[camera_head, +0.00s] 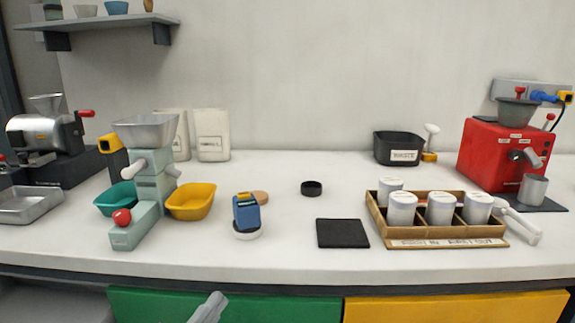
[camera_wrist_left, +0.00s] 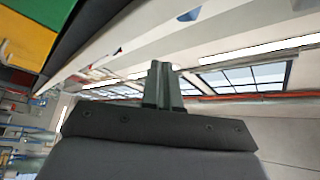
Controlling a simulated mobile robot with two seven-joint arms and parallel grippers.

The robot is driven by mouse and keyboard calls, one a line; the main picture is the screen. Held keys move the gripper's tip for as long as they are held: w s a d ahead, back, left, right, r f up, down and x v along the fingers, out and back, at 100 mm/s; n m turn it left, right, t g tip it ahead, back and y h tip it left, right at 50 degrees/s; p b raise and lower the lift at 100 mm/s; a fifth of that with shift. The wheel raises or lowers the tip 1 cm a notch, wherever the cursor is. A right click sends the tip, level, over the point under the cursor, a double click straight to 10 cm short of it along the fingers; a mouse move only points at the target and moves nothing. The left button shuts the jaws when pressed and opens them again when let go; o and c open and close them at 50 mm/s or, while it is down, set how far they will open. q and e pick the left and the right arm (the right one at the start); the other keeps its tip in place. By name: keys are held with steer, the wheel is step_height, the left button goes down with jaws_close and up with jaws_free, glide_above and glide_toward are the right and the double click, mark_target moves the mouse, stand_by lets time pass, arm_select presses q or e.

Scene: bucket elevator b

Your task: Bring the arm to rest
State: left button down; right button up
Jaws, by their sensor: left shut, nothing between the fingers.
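My left gripper (camera_head: 214,298) shows as a small grey piece at the bottom edge of the head view, in front of the green cabinet front and below the counter's edge. In the left wrist view its two fingers (camera_wrist_left: 162,70) are together with nothing between them. Behind them that view shows windows and ceiling lights at a tilt. The rest of the left arm is outside the head view. My right gripper is not in view.
The white counter (camera_head: 290,262) holds a pale green machine (camera_head: 152,190), a blue device (camera_head: 246,212), a black mat (camera_head: 342,233), a wooden tray (camera_head: 440,243) with several white cups, and a red grinder (camera_head: 500,155). Free space lies in front of the green cabinet (camera_head: 270,308).

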arm_select(q)
steer(key=s+a+f+n+g+y, duration=0.4)
steer(key=s+f+n, duration=0.3)
steer(key=f, duration=0.6)
steer(key=s+a+f+n+g+y, duration=0.35)
steer(key=s+f+n, duration=0.4)
steer(key=f, duration=0.45)
step_height(320, 180, up, 9)
steer(key=s+y+p, duration=0.1)
steer(key=s+p, duration=0.1)
steer(key=p, duration=1)
steer(key=shift+a+r+g+p, duration=0.2)
steer(key=shift+a+g+p, duration=0.15)
steer(key=shift+a+p, duration=0.1)
steer(key=shift+f+y, duration=0.1)
steer(key=shift+y, duration=0.15)
